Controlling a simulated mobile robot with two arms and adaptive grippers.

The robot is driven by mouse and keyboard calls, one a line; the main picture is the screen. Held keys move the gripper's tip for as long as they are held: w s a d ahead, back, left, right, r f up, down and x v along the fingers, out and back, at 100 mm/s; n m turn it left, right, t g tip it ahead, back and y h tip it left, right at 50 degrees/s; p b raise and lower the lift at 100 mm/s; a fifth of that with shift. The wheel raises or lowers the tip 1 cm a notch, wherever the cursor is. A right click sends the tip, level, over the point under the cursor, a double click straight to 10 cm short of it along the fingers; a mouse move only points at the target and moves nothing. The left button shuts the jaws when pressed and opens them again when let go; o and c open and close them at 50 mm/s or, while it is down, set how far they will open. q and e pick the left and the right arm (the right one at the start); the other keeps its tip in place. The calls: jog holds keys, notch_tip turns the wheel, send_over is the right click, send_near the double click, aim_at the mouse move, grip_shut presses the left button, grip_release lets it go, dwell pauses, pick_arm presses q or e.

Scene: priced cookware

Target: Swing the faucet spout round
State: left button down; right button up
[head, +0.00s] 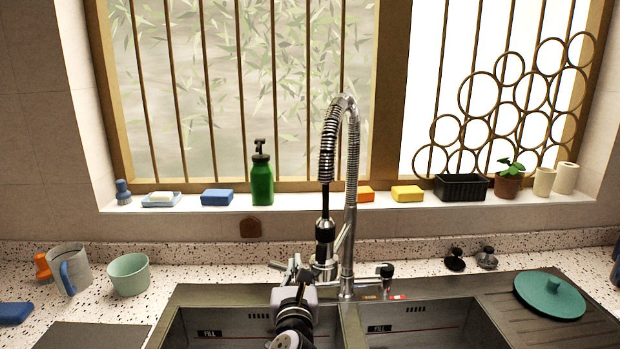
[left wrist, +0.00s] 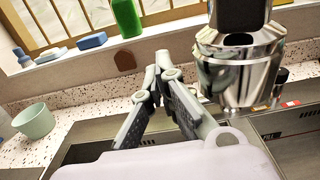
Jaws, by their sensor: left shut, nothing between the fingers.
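The faucet (head: 351,200) is a tall chrome tap with a spring-wound spout arching to the left. Its black and chrome spray head (head: 325,232) hangs down near the divider between the two sink basins. My left gripper (head: 291,268) is shut and empty, just left of the spray head's lower end. In the left wrist view the shut fingers (left wrist: 163,62) point away toward the wall, and the chrome spray head (left wrist: 240,62) is large and close on their right. A gap shows between them there. My right gripper is in neither view.
The double sink (head: 410,318) lies below the faucet. A green bottle (head: 262,180), sponges and a potted plant (head: 509,180) line the windowsill. A mug (head: 70,270) and a pale green cup (head: 129,275) stand left. A teal lid (head: 549,295) lies on the right drainboard.

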pick_arm(q)
jog(key=d, duration=0.9)
jog(key=shift+s+d+p, duration=0.3)
jog(key=shift+s+d, duration=0.05)
jog(key=shift+s, duration=0.05)
